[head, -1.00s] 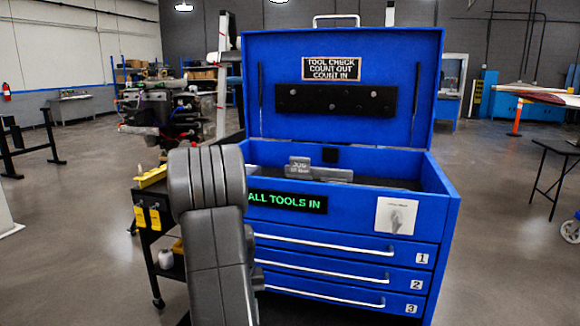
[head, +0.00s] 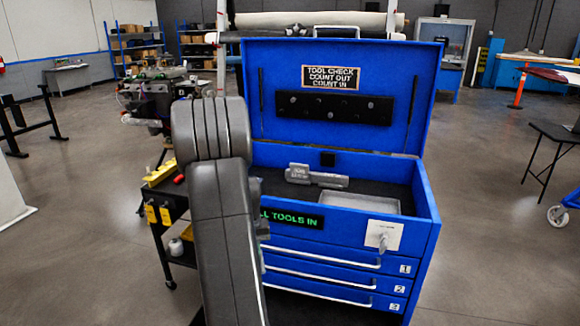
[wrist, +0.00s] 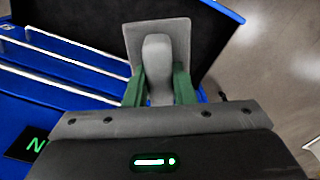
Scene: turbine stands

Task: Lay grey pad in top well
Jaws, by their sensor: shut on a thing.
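The blue tool chest (head: 430,235) stands open. Its dark-floored top well (head: 270,182) holds a grey block with lettering (head: 315,176) and a shallow grey rectangular tray (head: 358,203) near the front right. In the wrist view, my gripper (wrist: 158,85) has its green fingers shut on the raised middle of the grey pad (wrist: 133,42). The pad's flat plate sticks out beyond the fingers. Drawer fronts (wrist: 50,85) of the chest show to the left of the pad. In the head view my arm hides the gripper and pad.
The raised lid (head: 410,100) stands at the back of the well. A black cart (head: 160,225) with yellow items is left of the chest. A dark table (head: 555,135) stands at the right. Floor is clear to the chest's right.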

